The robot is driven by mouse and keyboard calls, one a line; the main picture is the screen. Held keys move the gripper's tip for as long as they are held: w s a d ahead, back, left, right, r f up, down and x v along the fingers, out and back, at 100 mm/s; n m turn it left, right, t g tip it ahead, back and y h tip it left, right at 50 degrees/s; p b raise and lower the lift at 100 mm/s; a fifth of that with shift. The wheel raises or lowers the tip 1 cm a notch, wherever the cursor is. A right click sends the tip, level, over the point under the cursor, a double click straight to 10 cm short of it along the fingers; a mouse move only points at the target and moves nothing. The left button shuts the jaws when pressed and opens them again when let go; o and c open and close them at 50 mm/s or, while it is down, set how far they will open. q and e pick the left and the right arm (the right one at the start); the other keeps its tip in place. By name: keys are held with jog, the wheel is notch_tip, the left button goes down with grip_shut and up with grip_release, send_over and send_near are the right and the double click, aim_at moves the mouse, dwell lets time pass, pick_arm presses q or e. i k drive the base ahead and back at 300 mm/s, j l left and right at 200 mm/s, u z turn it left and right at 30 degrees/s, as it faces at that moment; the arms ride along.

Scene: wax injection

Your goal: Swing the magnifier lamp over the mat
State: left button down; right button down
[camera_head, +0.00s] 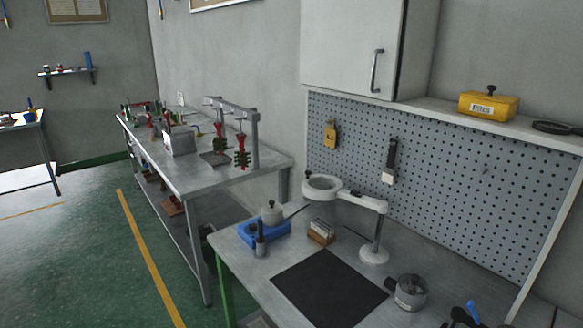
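The white magnifier lamp (324,187) stands on a round white base (374,254) towards the back of the metal workbench. Its post is upright and its arm reaches left, so the ring head hangs above the back left part of the bench. In the picture the head is above and beyond the far edge of the mat. A small dark knob sits on the left of the head. The dark square mat (330,289) lies flat and bare on the bench in front of the lamp. Neither of my grippers is in view.
A blue device with a grey pot (272,216) and a small brown rack (321,232) stand left of the lamp. A metal pot (410,292) is by the mat's right corner. Blue-handled tools (470,314) lie at the lower right. A pegboard (440,200) rises behind.

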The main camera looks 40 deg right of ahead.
aim_at(381, 206)
jog(key=i+z, duration=0.4)
jog(key=i+j+z, duration=0.15)
jog(key=z, duration=0.2)
jog(key=i+j+z, duration=0.25)
jog(key=z, duration=0.15)
jog(key=i+j+z, duration=0.35)
jog(key=k+l, duration=0.05)
